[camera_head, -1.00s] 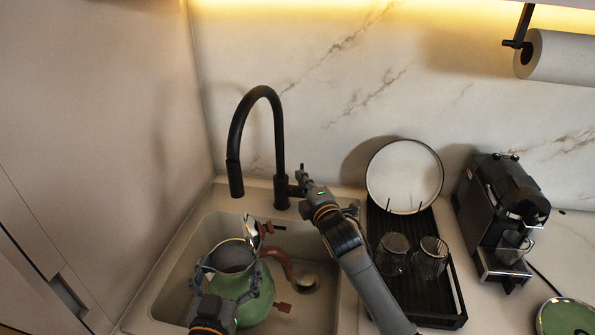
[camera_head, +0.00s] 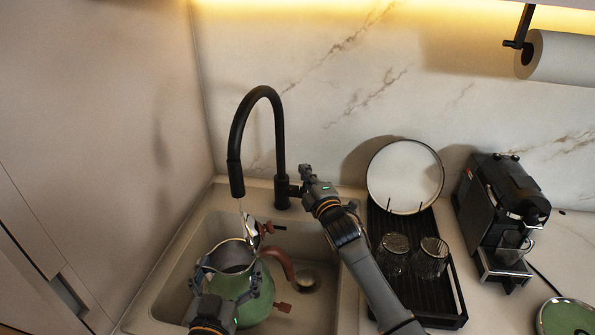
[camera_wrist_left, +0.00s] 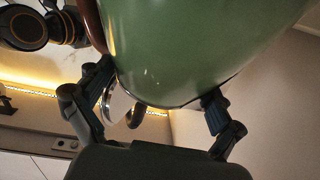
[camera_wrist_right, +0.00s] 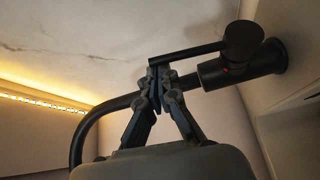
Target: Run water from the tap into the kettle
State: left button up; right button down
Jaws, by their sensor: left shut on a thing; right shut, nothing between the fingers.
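The green kettle (camera_head: 258,288) is in the sink, its mouth open upward and its shiny lid (camera_head: 251,229) raised. My left gripper (camera_head: 228,270) is shut on the kettle; the left wrist view shows its fingers against the green body (camera_wrist_left: 200,45). The black tap (camera_head: 236,150) arches over the sink, its spout above the kettle. A thin stream of water (camera_head: 240,206) shows below the spout. My right gripper (camera_head: 304,176) is shut and empty beside the tap's base. In the right wrist view its fingertips (camera_wrist_right: 158,78) are at the tap's thin lever (camera_wrist_right: 190,52); contact is unclear.
Right of the sink (camera_head: 180,262) stands a black drying rack (camera_head: 440,312) with a white plate (camera_head: 404,178) and two upside-down glasses (camera_head: 430,257). A coffee machine (camera_head: 497,205) stands farther right. A wall (camera_head: 100,120) closes off the left side.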

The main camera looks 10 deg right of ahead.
pick_arm(q)
jog(key=shift+d+r, duration=0.15)
jog(key=shift+r, duration=0.2)
pick_arm(e)
jog(key=shift+s+d+f, duration=0.1)
jog(key=shift+s+d, duration=0.05)
jog(key=shift+d, duration=0.3)
jog(key=shift+s+d+f, duration=0.1)
jog(key=shift+s+d, duration=0.05)
jog(key=shift+d, duration=0.25)
